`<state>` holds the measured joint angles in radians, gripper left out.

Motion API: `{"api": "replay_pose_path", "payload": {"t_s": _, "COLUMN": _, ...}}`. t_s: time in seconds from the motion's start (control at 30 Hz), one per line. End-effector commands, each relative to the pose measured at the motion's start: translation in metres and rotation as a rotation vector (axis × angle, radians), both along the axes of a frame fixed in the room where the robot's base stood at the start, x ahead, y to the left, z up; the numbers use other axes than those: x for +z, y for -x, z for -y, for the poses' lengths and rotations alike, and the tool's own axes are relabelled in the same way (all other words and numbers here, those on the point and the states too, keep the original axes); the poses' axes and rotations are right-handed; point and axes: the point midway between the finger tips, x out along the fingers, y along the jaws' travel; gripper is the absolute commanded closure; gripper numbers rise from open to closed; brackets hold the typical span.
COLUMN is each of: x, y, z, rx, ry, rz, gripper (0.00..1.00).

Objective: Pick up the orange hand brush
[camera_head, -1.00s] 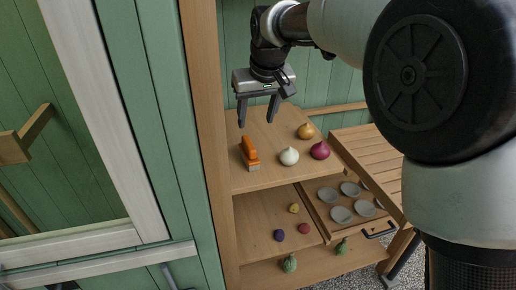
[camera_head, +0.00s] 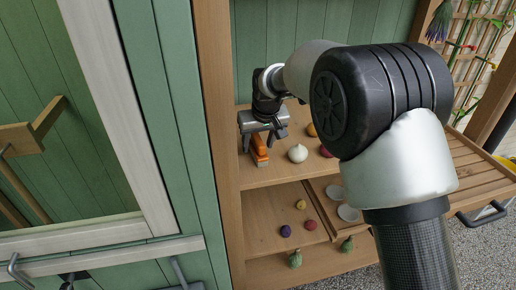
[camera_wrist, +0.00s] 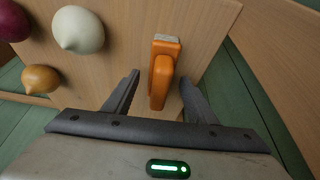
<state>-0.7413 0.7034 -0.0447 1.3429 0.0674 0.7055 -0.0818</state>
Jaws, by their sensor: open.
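The orange hand brush (camera_head: 259,146) lies on the upper wooden shelf, near its left side. In the wrist view the brush (camera_wrist: 161,80) shows its orange handle and a pale grey end, pointing away from my gripper. My gripper (camera_head: 264,134) is over the brush in the head view and partly hides it. In the wrist view my gripper (camera_wrist: 158,88) is open, with one finger on each side of the brush. Gaps show between both fingers and the handle, and nothing is held.
A white onion (camera_head: 298,153) stands right of the brush. The lower shelf (camera_head: 262,215) holds small coloured items and grey dishes (camera_head: 347,213). A wooden post (camera_head: 217,130) stands close left.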

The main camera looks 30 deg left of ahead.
Motion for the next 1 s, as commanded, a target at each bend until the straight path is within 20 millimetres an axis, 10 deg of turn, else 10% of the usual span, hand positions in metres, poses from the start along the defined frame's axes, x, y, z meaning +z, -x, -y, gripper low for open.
{"api": "replay_pose_path", "payload": {"t_s": 0.27, "x": -0.002, "y": -0.001, "z": -0.001, "rx": 0.0, "ry": -0.001, "rz": 0.001, "gripper": 0.5}}
{"api": "replay_pose_path", "payload": {"t_s": 0.53, "x": -0.002, "y": -0.001, "z": -0.001, "rx": 0.0, "ry": -0.001, "rz": 0.001, "gripper": 0.95}}
{"api": "replay_pose_path", "payload": {"t_s": 1.0, "x": 0.035, "y": -0.002, "z": -0.002, "rx": 0.001, "ry": -0.005, "rz": 0.005, "gripper": 0.95}}
